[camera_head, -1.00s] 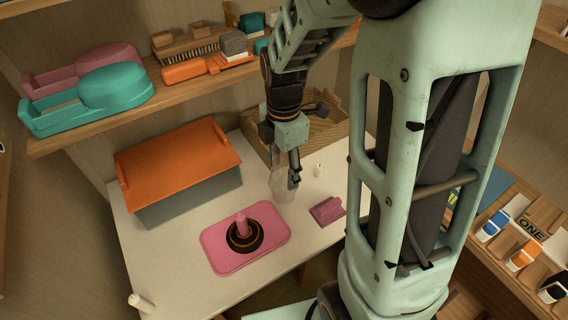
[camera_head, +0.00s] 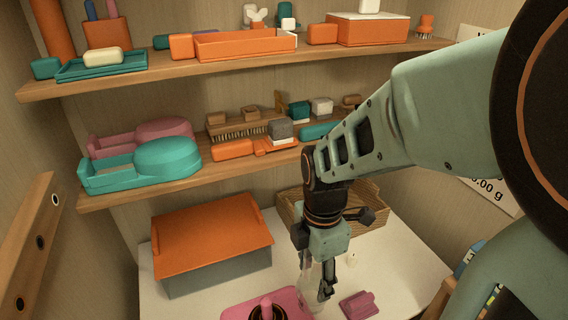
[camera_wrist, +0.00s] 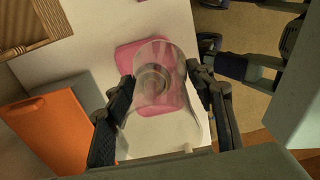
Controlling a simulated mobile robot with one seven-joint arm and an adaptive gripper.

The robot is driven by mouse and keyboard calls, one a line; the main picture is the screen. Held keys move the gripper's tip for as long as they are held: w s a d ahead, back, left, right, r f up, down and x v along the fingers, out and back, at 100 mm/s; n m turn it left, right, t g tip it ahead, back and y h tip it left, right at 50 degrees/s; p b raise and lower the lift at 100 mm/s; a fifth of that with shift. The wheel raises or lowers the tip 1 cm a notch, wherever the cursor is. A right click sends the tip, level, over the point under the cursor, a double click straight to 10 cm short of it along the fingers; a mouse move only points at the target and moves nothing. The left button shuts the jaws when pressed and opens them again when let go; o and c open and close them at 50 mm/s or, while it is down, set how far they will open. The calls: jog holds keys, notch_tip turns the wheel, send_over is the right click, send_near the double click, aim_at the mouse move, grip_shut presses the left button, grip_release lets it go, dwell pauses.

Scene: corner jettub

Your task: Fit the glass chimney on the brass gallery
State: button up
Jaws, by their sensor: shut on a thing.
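The clear glass chimney (camera_wrist: 165,105) is held between the two fingers of my gripper (camera_wrist: 163,88), which is shut on it. In the head view the chimney (camera_head: 312,290) is faint, at the bottom centre, beside my gripper (camera_head: 322,282). The brass gallery (camera_head: 254,315) is a dark ring with a pink post in it, on a pink tray (camera_head: 292,298), cut by the lower picture edge. The chimney is to the right of the gallery and apart from it. In the wrist view a round form, probably the gallery, shows blurred through the glass over the tray (camera_wrist: 126,57).
A pink block (camera_head: 358,306) lies right of the tray. An orange-lidded box (camera_head: 212,240) stands left and a wooden crate (camera_head: 290,207) behind my gripper. Loaded shelves (camera_head: 110,198) hang above. White tabletop (camera_head: 400,260) is clear at right.

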jog(key=shift+w+a+r+p, duration=0.1)
jog(key=shift+a+r+p, duration=0.3)
jog(key=shift+p, duration=0.35)
notch_tip(320, 180, up, 5)
jog(key=n+p, duration=0.2)
jog(key=p, duration=1)
send_over(267, 300)
jog(key=shift+a+f, duration=0.1)
jog(key=shift+f, duration=0.1)
jog(key=shift+f+m, duration=0.1)
jog(key=shift+m, duration=0.2)
notch_tip(267, 300, down, 16)
jog(key=b, duration=1.3)
jog(key=shift+f, duration=0.2)
